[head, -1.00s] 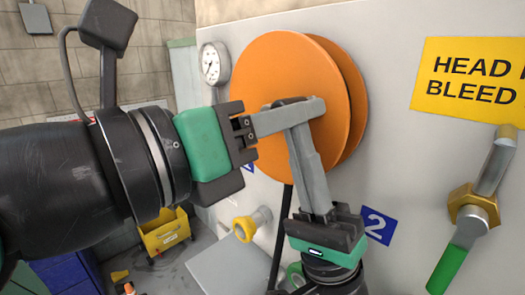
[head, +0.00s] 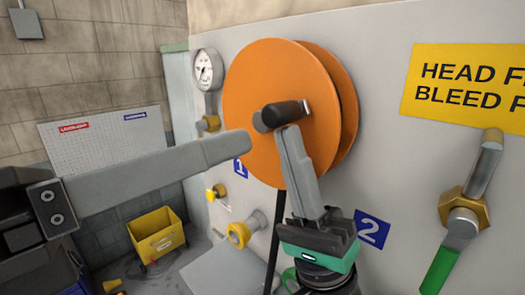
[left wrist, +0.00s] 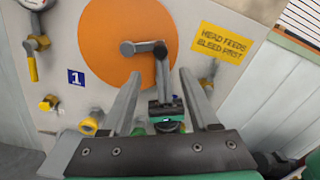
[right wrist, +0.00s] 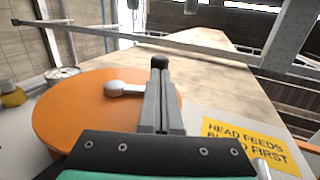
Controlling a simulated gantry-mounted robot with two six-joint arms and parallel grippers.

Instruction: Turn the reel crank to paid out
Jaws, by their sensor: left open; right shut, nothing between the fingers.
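The orange reel (head: 245,100) stands on the grey panel. Its crank has a grey arm and a black handle (head: 287,113) jutting out. In the left wrist view the crank arm (left wrist: 143,47) runs right from the hub to the black handle (left wrist: 160,50). My right gripper (head: 288,132) is shut, its tips just below the handle; I cannot tell whether they touch it. In the right wrist view the handle (right wrist: 158,62) shows beyond the shut fingers. My left gripper (left wrist: 157,80) is open and empty, back from the reel; one finger shows large in the head view (head: 170,172).
A gauge (head: 207,70) and yellow fittings (head: 240,232) are left of and below the reel. A yellow sign (head: 470,88) and a valve with a green lever (head: 450,255) are at right. A yellow bin (head: 155,235) stands on the floor.

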